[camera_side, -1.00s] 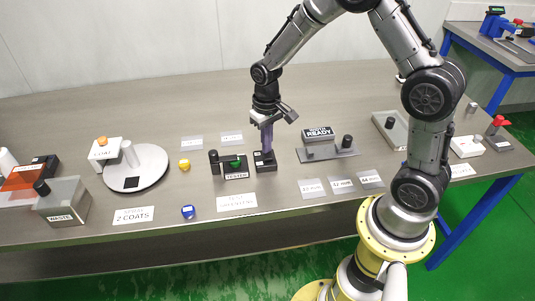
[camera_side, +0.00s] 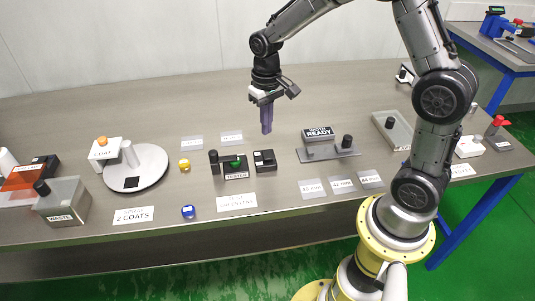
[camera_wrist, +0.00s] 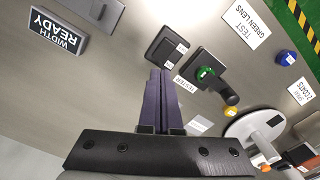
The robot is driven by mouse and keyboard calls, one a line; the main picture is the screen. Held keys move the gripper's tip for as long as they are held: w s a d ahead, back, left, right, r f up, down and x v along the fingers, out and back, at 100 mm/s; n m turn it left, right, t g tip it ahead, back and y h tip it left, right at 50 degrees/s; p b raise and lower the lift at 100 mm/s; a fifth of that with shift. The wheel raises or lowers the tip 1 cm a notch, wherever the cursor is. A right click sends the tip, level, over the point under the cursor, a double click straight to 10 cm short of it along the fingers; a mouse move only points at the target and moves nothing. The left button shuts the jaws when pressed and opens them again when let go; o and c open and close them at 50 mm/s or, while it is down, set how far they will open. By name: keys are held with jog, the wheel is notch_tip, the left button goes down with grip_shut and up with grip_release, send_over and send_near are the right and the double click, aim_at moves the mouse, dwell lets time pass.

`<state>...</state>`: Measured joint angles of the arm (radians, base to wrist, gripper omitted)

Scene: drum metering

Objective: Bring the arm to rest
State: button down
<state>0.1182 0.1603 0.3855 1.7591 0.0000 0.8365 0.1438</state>
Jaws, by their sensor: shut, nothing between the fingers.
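My gripper (camera_side: 267,130) hangs above the middle of the bench with its purple fingers pointing down, shut together and empty. In the wrist view the closed fingers (camera_wrist: 167,85) point toward a small black box (camera_wrist: 168,46). That black box (camera_side: 265,160) sits on the bench below my gripper, with clear air between them. The tester (camera_side: 234,166) stands just left of the box, with a green lens on it and a black knob beside it.
A "WIDTH READY" sign (camera_side: 318,134) and a grey plate with a black knob (camera_side: 330,152) lie to the right. A white turntable (camera_side: 150,168), a yellow piece (camera_side: 184,165), a blue piece (camera_side: 188,212) and a waste bin (camera_side: 65,203) are to the left. The bench behind is clear.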

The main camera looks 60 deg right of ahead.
jog(key=s+a+r+n+t, duration=0.15)
jog(key=s+r, duration=0.25)
jog(key=r, duration=0.4)
jog(key=s+a+r+t, duration=0.25)
jog(key=s+r, duration=0.25)
jog(key=r, duration=0.3)
jog(key=s+f+n+t, duration=0.1)
jog(key=s+f, duration=0.1)
jog(key=s, duration=1)
jog(key=shift+s+a+t, duration=0.25)
jog(key=shift+s+t, duration=0.05)
jog(key=shift+s, duration=0.1)
jog(key=shift+n, duration=0.25)
